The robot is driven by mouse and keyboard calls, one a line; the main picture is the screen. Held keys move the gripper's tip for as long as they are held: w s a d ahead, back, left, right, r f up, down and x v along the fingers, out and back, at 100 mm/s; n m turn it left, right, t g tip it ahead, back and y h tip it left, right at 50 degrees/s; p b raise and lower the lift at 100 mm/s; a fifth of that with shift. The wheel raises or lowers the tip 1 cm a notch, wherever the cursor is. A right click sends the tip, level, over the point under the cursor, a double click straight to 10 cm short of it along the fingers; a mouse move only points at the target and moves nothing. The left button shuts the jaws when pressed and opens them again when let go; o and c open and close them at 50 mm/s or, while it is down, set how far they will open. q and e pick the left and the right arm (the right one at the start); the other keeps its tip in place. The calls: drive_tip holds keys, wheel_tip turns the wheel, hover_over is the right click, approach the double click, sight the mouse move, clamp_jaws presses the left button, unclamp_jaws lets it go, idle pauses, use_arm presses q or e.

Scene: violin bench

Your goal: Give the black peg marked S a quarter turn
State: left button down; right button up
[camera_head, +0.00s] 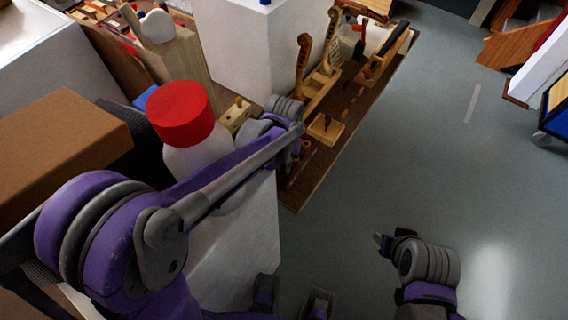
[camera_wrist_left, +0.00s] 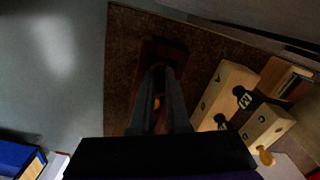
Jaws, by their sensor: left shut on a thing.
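My left gripper (camera_head: 303,142) reaches over the dark bench board. In the left wrist view its two long dark fingers (camera_wrist_left: 160,72) close together over a dark reddish-brown block (camera_wrist_left: 168,47). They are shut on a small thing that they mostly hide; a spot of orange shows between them. To the right are two pale wooden blocks with black letters. A black peg (camera_wrist_left: 241,91) stands by a letter like N, and another black peg (camera_wrist_left: 220,120) stands lower. I cannot read an S anywhere. My right gripper (camera_head: 383,240) is over the floor, its jaw opening unclear.
The brown board (camera_head: 292,196) carries a pale block (camera_head: 326,129) and carved violin necks (camera_head: 325,75). A white bottle with a red cap (camera_head: 180,113) stands left of the arm, near a cardboard box (camera_head: 60,140).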

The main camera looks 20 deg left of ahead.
use_arm(q)
drive_tip(key=c, duration=1.5)
unclamp_jaws()
clamp_jaws()
drive_tip(key=shift+m, duration=3.2)
drive_tip(key=m, duration=0.3)
drive_tip(key=shift+m+b, duration=0.3)
drive_tip(key=shift+b, duration=0.05)
